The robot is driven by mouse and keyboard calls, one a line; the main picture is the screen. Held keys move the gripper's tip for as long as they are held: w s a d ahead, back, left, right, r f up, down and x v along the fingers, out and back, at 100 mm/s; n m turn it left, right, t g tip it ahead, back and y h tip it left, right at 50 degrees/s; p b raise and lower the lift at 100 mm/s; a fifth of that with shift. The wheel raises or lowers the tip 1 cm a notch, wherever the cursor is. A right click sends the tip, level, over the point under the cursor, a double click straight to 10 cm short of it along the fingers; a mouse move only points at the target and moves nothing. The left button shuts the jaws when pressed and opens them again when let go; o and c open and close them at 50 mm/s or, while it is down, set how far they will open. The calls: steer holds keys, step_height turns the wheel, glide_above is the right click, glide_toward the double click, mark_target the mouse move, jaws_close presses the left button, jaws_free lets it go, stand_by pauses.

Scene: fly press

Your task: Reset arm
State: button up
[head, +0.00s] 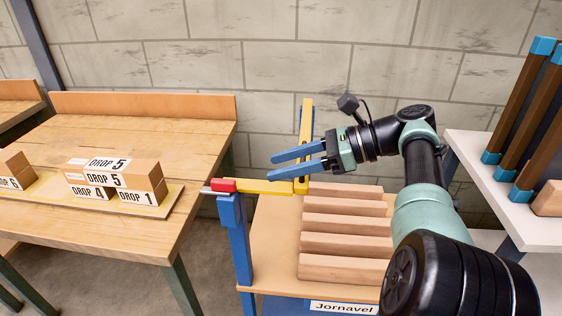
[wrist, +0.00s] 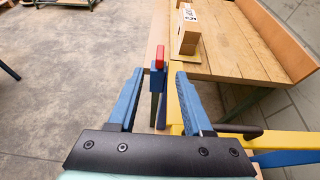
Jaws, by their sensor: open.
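My gripper (head: 274,171) is open and empty, its two blue fingers pointing left in the head view. It is above a yellow arm (head: 262,187) that ends in a red block with a short pale tip (head: 222,185). A second yellow bar (head: 306,125) stands up behind my gripper. In the wrist view my gripper's fingertips (wrist: 159,77) are apart, with the red block (wrist: 160,54) beyond and between them. The yellow arm (wrist: 173,105) shows beside the right finger. I cannot tell whether a finger touches it.
A blue post (head: 236,240) stands at the left of a wooden stand labelled "Jornavel" (head: 343,307), which holds several wooden bars (head: 345,245). A wooden table (head: 140,115) at left carries blocks marked DROP (head: 108,173). Brown posts with blue ends (head: 520,115) stand at right.

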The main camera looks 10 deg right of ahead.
steer(key=w+n+h, duration=0.1)
steer(key=w+f+t+h, duration=0.1)
steer(key=w, duration=0.1)
steer(key=w+n+t+h, duration=0.1)
steer(key=w, duration=0.1)
steer(key=shift+d+f+n, duration=0.15)
steer(key=shift+d+n, duration=0.15)
steer(key=shift+d, duration=0.1)
steer(key=w+a+r+n+t+h, duration=0.2)
steer(key=w+r+n+t+h, duration=0.2)
steer(key=r+n+t+h, duration=0.6)
steer(key=s+a+r+n+t, duration=0.3)
steer(key=s+r+t, duration=0.1)
steer(key=s+r, duration=0.55)
steer(key=s+a+r+n+t, duration=0.35)
steer(key=s+r, duration=0.45)
steer(key=s, duration=0.3)
steer(key=s+a+r+n+t, duration=0.3)
steer(key=s+r+t, duration=0.1)
steer(key=s+r, duration=0.5)
step_height(320, 180, up, 16)
steer(key=p, duration=1.6)
steer(key=shift+w+d+f+m, duration=0.15)
steer(key=shift+w+f+m, duration=0.1)
steer(key=shift+m, duration=0.1)
